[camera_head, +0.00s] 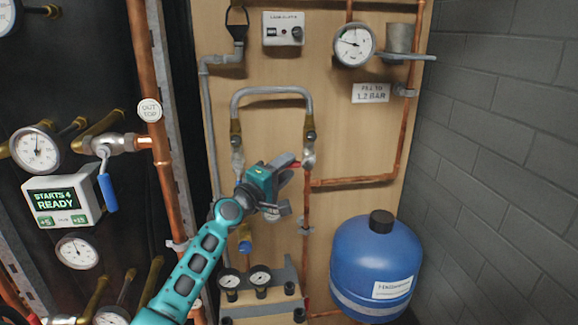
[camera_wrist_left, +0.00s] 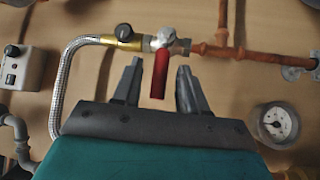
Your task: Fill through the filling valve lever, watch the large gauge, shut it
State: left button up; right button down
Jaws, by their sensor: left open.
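The filling valve's red lever (camera_wrist_left: 160,74) hangs at right angles to its pipe in the left wrist view, from the valve body (camera_wrist_left: 166,38). In the head view the lever (camera_head: 294,164) shows small, partly behind my gripper. My left gripper (camera_head: 287,178) is open; in the wrist view its fingers (camera_wrist_left: 159,84) stand on either side of the lever, with visible gaps. The large gauge (camera_head: 355,45) is at the upper right of the board. Its needle points left; the figures are too small to read. My right gripper is not in view.
A sign (camera_head: 371,93) reads "FILL TO 1.2 BAR". A braided hose loop (camera_head: 270,91) arches above the gripper. A blue vessel (camera_head: 376,268) stands at the lower right, small gauges (camera_head: 260,278) below. A display box (camera_head: 62,200) is at left.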

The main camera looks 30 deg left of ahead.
pick_arm(q)
jog(key=shift+w+d+r, duration=0.1)
jog(key=shift+w+r, duration=0.05)
jog(key=shift+w, duration=0.75)
grip_shut()
